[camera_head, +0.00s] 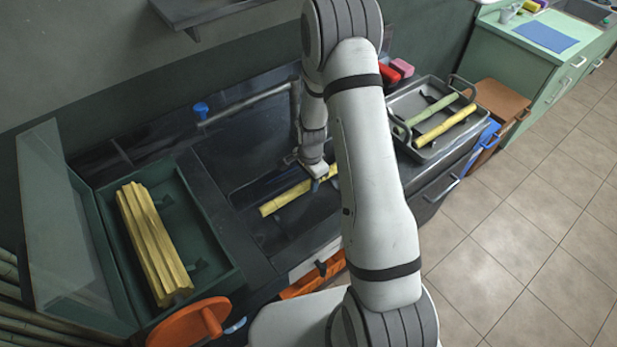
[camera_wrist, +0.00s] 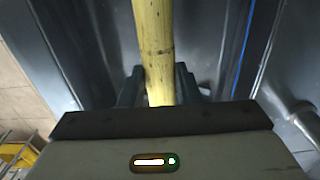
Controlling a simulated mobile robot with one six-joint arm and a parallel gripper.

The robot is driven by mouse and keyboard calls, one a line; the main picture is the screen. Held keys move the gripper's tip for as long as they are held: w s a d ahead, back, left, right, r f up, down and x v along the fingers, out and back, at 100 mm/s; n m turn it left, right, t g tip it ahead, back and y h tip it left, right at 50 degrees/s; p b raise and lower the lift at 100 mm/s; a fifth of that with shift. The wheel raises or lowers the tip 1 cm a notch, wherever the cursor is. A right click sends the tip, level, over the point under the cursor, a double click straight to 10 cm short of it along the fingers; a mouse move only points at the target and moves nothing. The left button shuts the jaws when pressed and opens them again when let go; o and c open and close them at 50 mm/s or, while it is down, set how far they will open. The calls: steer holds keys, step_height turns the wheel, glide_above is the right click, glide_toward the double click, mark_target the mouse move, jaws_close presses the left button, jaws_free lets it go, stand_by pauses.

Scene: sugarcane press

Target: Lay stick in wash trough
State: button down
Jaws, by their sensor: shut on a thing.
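A yellow cane stick (camera_head: 287,198) lies across my gripper (camera_head: 318,176), which is shut on it near its right part. In the wrist view the stick (camera_wrist: 154,45) runs up from between the two dark fingers (camera_wrist: 158,88). The stick is over the dark wash trough (camera_head: 265,185), roughly in line with it. The trough's dark walls show on both sides of the stick in the wrist view (camera_wrist: 215,40). I cannot tell whether the stick touches the trough floor. My arm hides part of the trough's right side.
A blue-handled tap (camera_head: 201,110) with a grey pipe stands behind the trough. A grey tray (camera_head: 408,105) with a green and a yellow stick is at right. Red and pink items (camera_head: 401,68) lie behind the tray.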

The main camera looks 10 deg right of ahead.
step_height(320, 180, down, 5)
steer(key=shift+r+b, duration=0.2)
steer(key=shift+b, duration=0.7)
steer(key=shift+f+b, duration=2)
steer(key=shift+f, duration=0.45)
steer(key=shift+c, duration=2.1)
jaws_free()
steer(key=shift+w, duration=0.1)
steer(key=shift+r, duration=0.15)
steer(key=shift+r+p, duration=1.65)
steer(key=shift+r, duration=1.75)
